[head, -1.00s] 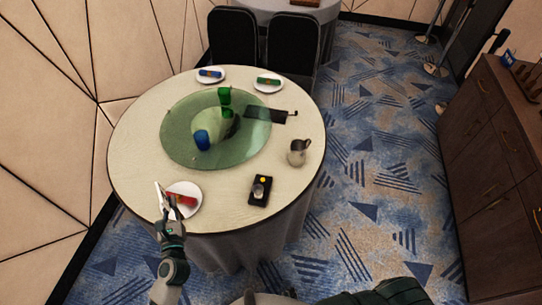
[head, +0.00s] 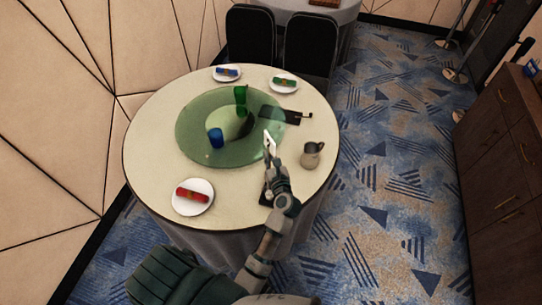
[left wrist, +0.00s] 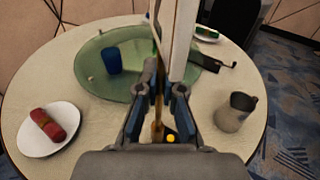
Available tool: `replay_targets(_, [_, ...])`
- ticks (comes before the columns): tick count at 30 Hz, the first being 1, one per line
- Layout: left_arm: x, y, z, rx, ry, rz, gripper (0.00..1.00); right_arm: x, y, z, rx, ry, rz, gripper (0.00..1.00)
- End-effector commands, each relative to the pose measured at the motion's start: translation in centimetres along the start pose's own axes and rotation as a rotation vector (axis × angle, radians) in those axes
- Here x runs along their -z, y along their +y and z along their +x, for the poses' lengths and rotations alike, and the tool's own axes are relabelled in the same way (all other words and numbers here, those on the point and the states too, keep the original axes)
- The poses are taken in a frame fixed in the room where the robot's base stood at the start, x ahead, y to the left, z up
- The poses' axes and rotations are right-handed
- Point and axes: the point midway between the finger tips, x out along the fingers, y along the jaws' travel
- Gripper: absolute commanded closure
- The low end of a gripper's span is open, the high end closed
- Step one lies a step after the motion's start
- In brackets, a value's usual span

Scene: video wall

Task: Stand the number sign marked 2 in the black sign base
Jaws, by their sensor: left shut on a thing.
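My left gripper (head: 270,160) is shut on a thin white number sign (head: 270,143), held upright over the right part of the round table. The sign is nearly edge-on, so its numeral is not readable. In the left wrist view the white sign (left wrist: 182,42) rises from between the fingers (left wrist: 165,95), with a brown strip beside it. A small black block (head: 265,198) on the table is mostly hidden behind the gripper; a yellow dot (left wrist: 170,137) shows there in the left wrist view. I cannot tell for certain whether it is the sign base. My right gripper is not in view.
A metal pitcher (head: 312,154) stands right of the gripper. A flat black thing with a hooked end (head: 280,115) lies behind. A plate (head: 193,208) holds a red roll.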

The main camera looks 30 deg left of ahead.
Motion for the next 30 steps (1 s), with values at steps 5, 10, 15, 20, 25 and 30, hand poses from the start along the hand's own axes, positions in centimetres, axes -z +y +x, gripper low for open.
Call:
replay_targets(5, [0.8, 0.3, 0.1, -0.044, 0.004, -0.005, 1.0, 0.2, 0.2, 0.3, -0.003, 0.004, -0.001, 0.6])
replay_targets(10, [2.0, 0.3, 0.2, -0.042, 0.003, -0.005, 1.0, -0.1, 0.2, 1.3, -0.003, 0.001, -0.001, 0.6])
replay_targets(15, [3.4, 0.3, 0.4, -0.041, 0.004, -0.005, 1.0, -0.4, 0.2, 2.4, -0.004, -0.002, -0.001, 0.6])
replay_targets(20, [4.6, 0.3, 0.5, -0.041, 0.003, -0.004, 1.0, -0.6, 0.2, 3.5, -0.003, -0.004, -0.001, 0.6])
replay_targets(25, [5.9, 0.2, 0.6, -0.04, 0.003, -0.005, 1.0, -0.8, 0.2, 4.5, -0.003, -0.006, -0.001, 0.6])
replay_targets(30, [7.2, 0.2, 0.7, -0.04, 0.003, -0.005, 1.0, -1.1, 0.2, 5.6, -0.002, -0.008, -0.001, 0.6])
